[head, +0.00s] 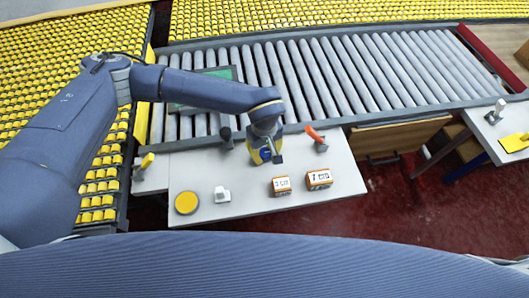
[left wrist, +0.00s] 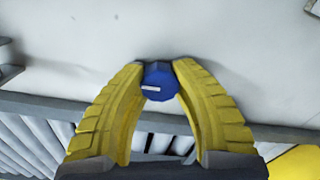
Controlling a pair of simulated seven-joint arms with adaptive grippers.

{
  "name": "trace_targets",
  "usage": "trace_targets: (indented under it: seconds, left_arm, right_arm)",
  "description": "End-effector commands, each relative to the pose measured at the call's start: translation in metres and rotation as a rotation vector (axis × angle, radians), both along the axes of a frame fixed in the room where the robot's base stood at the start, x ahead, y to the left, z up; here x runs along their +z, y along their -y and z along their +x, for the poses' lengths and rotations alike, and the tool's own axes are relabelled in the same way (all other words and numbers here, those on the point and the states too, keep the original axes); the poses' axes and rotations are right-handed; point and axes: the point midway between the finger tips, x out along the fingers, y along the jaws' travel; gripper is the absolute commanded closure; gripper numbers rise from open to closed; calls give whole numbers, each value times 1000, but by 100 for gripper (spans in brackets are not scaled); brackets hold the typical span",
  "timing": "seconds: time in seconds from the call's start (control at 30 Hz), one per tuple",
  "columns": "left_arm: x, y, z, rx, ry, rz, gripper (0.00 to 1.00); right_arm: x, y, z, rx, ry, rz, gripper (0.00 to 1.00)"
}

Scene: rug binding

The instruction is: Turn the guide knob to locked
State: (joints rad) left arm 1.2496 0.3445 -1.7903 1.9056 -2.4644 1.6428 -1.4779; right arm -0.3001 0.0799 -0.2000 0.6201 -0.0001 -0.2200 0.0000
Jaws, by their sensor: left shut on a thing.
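The guide knob (left wrist: 160,82) is a round blue knob with a short white mark on its face. The mark lies roughly level in the left wrist view. My left gripper (left wrist: 160,68) has its two yellow fingers closed on the knob from both sides. In the head view my left gripper (head: 264,154) points down at the back of the grey-white table (head: 250,203), by the conveyor edge. There the fingers hide most of the knob. I cannot read any locked marking. My right gripper is not in view.
An orange-red handle (head: 315,134) stands close right of my left gripper. Two orange-and-white boxes (head: 319,179), a white block-like piece (head: 222,195) and a yellow disc (head: 186,202) are nearer the front. A roller conveyor (head: 350,75) runs behind.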

Motion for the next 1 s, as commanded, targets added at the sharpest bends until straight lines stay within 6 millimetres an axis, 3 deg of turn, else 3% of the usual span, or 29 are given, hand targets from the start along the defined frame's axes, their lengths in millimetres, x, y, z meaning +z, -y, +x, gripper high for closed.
trace_targets:
  seconds: [0.27,1.0]
  left_arm:
    - [0,-1,1,177,3,2,100]
    - [0,-1,0,880,1,2,100]
  right_arm:
    - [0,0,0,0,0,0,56]
    - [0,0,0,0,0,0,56]
